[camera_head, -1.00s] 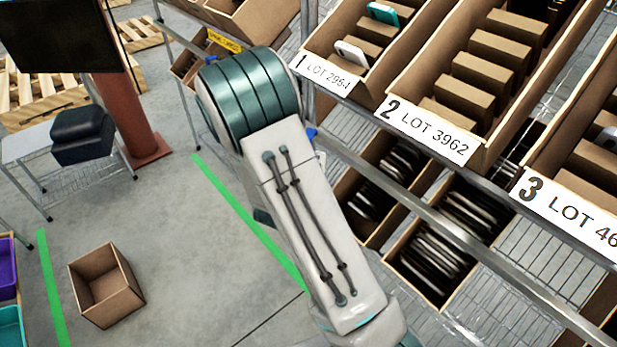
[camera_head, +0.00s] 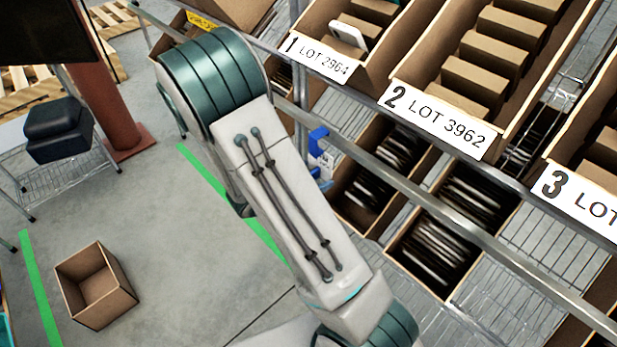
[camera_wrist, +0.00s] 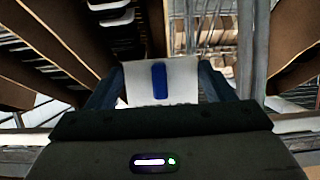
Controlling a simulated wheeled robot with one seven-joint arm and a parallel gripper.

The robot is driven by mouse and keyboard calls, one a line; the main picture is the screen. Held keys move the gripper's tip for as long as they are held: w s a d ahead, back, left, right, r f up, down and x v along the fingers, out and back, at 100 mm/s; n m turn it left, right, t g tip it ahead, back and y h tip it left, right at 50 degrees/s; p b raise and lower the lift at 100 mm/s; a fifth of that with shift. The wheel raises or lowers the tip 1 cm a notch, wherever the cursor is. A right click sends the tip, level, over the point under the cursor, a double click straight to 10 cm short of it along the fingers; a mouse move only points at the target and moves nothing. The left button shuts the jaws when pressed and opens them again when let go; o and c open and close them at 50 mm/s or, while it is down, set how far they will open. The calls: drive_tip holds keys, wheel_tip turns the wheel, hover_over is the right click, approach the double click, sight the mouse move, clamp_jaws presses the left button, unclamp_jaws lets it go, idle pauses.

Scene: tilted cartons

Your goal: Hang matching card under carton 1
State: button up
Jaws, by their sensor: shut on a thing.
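Carton 1 (camera_head: 352,66) stands tilted on the upper shelf in the head view, with its white label "1 LOT 2964" (camera_head: 318,58) on the front. In the wrist view my gripper (camera_wrist: 160,78) is shut on a white card (camera_wrist: 136,84) with a blue strip (camera_wrist: 160,80) down its middle. In the head view my arm hides most of the gripper. A blue piece (camera_head: 318,140) and some white show past the arm's right side, below carton 1; I cannot tell whether they belong to the held card. The card's print cannot be read.
Carton 2 (camera_head: 437,120), labelled LOT 3962, and carton 3 (camera_head: 590,200) stand to the right. A metal rail (camera_head: 440,222) runs below them, above lower boxes of dark flat items (camera_head: 440,250). An open cardboard box (camera_head: 95,285) sits on clear floor at left.

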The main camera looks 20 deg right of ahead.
drive_tip(key=shift+w+d+b, duration=0.25)
drive_tip(key=shift+d+b, duration=0.05)
drive_tip(key=shift+d, duration=0.45)
drive_tip(key=shift+w+d+b, duration=0.3)
drive_tip(key=shift+d+b, duration=0.05)
drive_tip(key=shift+d, duration=0.35)
drive_tip(key=shift+w+d+b, duration=0.25)
drive_tip(key=shift+d+b, duration=0.05)
drive_tip(key=shift+d, duration=0.45)
drive_tip(key=shift+f+b, duration=0.4)
drive_tip(key=shift+f, duration=0.35)
drive_tip(key=shift+f, duration=0.1)
